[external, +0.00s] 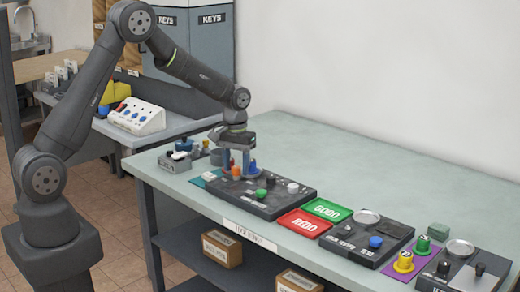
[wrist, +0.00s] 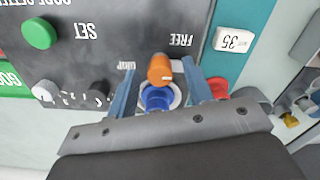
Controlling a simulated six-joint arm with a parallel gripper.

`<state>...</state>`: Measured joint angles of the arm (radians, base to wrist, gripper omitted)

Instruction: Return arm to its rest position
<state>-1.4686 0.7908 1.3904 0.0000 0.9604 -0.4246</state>
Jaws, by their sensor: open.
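My gripper (external: 238,170) is low over the left end of a dark control panel (external: 280,205) on the workbench. In the wrist view its two blue-grey fingers (wrist: 160,75) are open. An orange knob or cap (wrist: 160,68) and a blue round part (wrist: 157,97) show between them, near the printed words FREE and SET. I cannot tell whether either finger touches them. My arm reaches out from its base at the left, bent high at the elbow and angled down to the bench.
A green GOOD tray (external: 326,209) and a red REDO tray (external: 303,224) lie right of the panel. More dark panels with knobs (external: 376,241) stand further right. A white switch box (external: 137,116) is on the back-left counter. The bench's back surface (external: 380,165) is clear.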

